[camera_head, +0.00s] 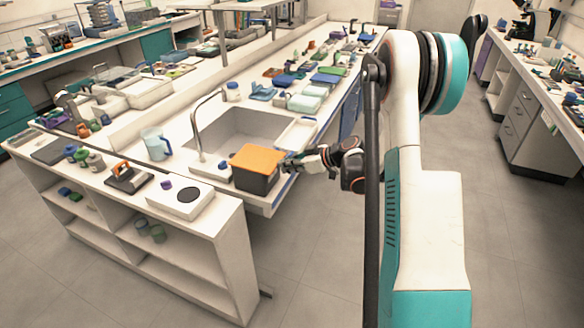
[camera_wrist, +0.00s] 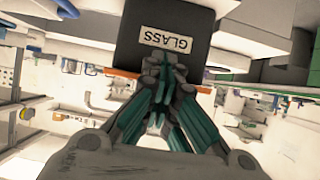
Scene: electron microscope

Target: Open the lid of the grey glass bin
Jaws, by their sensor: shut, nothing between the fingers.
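The grey glass bin (camera_head: 254,180) stands at the front corner of the bench beside the sink. Its orange lid (camera_head: 257,158) lies flat on top and looks closed. In the wrist view, which is upside down, the dark bin wall (camera_wrist: 150,22) carries a "GLASS" label (camera_wrist: 166,39), and the orange lid edge (camera_wrist: 121,73) shows as a thin strip. My gripper (camera_head: 288,164) is at the bin's right side near the lid edge. In the wrist view my gripper (camera_wrist: 164,62) has its fingertips together, in front of the label and lid edge. I cannot tell whether they touch the bin.
The sink (camera_head: 240,135) with a tall faucet (camera_head: 197,120) lies behind the bin. A clear pitcher (camera_head: 156,144) stands left of the sink. A white hotplate-like device (camera_head: 181,198) sits on the shelf unit at the front left. The floor right of the bench is clear.

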